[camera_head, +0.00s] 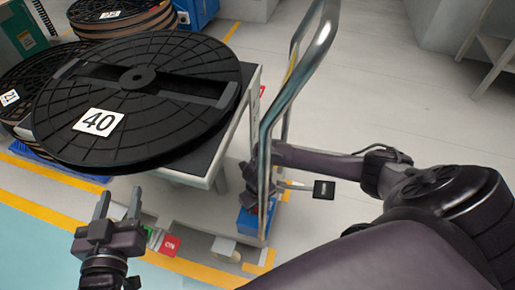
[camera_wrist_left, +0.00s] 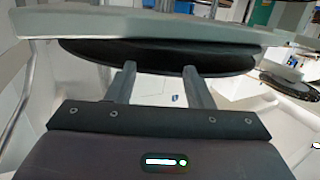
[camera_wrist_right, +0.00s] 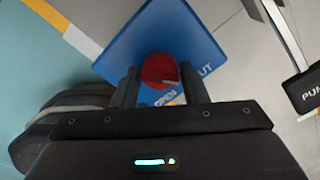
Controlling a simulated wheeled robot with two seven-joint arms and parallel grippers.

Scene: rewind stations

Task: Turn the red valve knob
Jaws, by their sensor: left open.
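The red valve knob (camera_wrist_right: 159,70) sits on a blue panel (camera_wrist_right: 205,50) marked OPEN and partly hidden lettering ending in UT, in the right wrist view. My right gripper (camera_wrist_right: 160,84) has one finger on each side of the knob, closed in against it. In the head view the right gripper (camera_head: 262,190) is low behind the metal handle, over the blue box (camera_head: 247,222); the knob is hidden there. My left gripper (camera_head: 118,205) is open and empty, in front of the cart; its spread fingers also show in the left wrist view (camera_wrist_left: 160,82).
A cart with a big black reel marked 40 (camera_head: 140,85) stands on the left. Its curved metal handle (camera_head: 290,100) rises close beside my right arm. A black sign (camera_head: 324,190) is near the right forearm. Open floor (camera_head: 400,100) lies at the upper right.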

